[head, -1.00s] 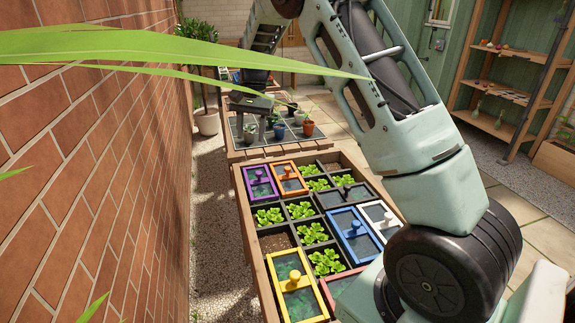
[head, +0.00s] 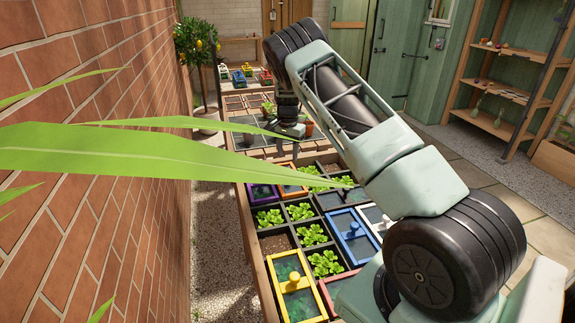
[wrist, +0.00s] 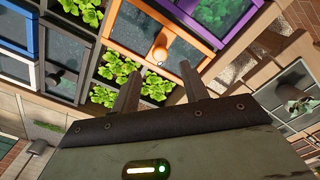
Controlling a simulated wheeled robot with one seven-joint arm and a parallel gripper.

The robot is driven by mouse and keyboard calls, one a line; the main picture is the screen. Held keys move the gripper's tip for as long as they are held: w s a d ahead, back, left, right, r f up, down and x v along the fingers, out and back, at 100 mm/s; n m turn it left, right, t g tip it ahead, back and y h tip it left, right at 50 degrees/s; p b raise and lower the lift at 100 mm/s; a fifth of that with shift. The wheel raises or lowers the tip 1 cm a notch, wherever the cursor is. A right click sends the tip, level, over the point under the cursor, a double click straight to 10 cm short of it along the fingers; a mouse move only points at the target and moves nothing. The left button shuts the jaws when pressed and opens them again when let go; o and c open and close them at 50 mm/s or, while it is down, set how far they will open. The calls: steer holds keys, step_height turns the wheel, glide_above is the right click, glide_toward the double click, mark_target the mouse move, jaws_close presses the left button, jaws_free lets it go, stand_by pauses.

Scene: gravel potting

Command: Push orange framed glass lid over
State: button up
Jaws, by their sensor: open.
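The orange framed glass lid (head: 294,191) lies at the far left part of the planter bed, partly hidden by a long green leaf in the head view. In the wrist view the orange framed lid (wrist: 125,48) shows its dark glass and a round orange knob. My gripper (wrist: 160,78) is open, with its two fingers apart and nothing between them. The fingertips appear on the near side of the lid's knob in the wrist view; I cannot tell whether they touch anything. In the head view my gripper (head: 288,131) hangs beyond the bed's far end.
A purple lid (head: 262,192) lies left of the orange one. Blue (head: 354,237), white and yellow (head: 295,287) framed lids, open cells and leafy plants fill the bed (head: 262,270). A brick wall (head: 90,190) stands at left. Leaves cross the head view.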

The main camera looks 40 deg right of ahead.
mark_target(288, 170)
step_height(288, 170, down, 6)
steer(key=shift+f+p, duration=0.25)
steer(key=shift+p, duration=0.3)
jaws_close()
steer(key=shift+s, duration=0.15)
